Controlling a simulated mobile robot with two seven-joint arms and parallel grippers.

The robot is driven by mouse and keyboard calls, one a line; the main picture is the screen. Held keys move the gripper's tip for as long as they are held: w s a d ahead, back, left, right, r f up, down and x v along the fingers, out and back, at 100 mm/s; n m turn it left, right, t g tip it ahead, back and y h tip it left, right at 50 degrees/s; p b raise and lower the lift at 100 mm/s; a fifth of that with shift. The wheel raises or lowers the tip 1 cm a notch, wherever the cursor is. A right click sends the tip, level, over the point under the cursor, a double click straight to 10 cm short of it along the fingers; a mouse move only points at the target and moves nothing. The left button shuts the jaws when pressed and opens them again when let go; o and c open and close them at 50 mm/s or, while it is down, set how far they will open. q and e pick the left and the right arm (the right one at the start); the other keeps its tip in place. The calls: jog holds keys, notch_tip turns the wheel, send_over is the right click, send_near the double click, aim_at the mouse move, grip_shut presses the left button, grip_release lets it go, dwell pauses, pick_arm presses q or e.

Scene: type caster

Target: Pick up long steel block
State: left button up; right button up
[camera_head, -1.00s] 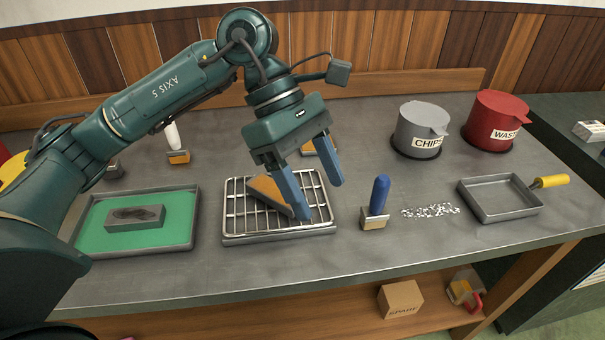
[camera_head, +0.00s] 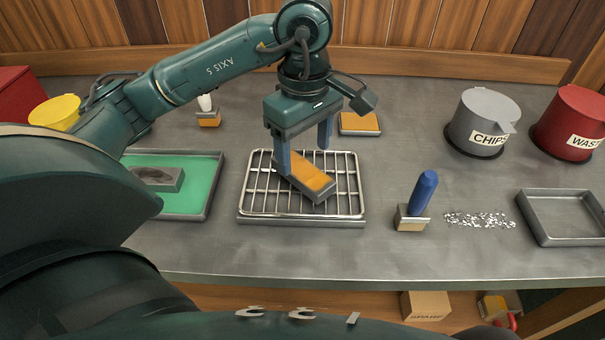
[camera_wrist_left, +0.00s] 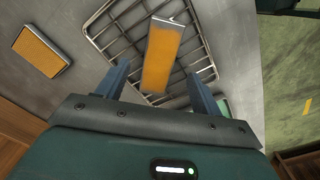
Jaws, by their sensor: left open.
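A long block (camera_head: 311,178) with an orange top and grey steel-like sides lies slantwise on the wire rack (camera_head: 250,199). It also shows in the left wrist view (camera_wrist_left: 162,58), lengthwise between the two finger lines and reaching beyond the fingertips. My left gripper (camera_head: 304,152) is open and empty, pointing down over the back of the rack, with one finger close by the block's left end and the other behind it. Both fingers show in the left wrist view (camera_wrist_left: 160,78), apart from the block's sides. Whether a finger touches it I cannot tell. My right gripper is not in view.
A green-lined tray (camera_head: 208,185) with a grey block (camera_head: 155,178) is left of the rack. An orange-topped block (camera_head: 359,123) lies behind it. A blue-handled brush (camera_head: 422,195), metal shavings (camera_head: 478,219) and an empty tray (camera_head: 535,235) are right. CHIPS (camera_head: 483,125) and WASTE (camera_head: 570,125) bins stand behind.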

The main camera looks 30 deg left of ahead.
aim_at(303, 169)
pick_arm(q)
jog(key=f, duration=0.4)
jog(key=shift+w+a+f, duration=0.1)
jog(key=shift+a+f, duration=0.2)
jog(key=shift+f, duration=0.1)
jog(key=shift+c, duration=0.5)
grip_shut()
jog(key=shift+r, duration=0.1)
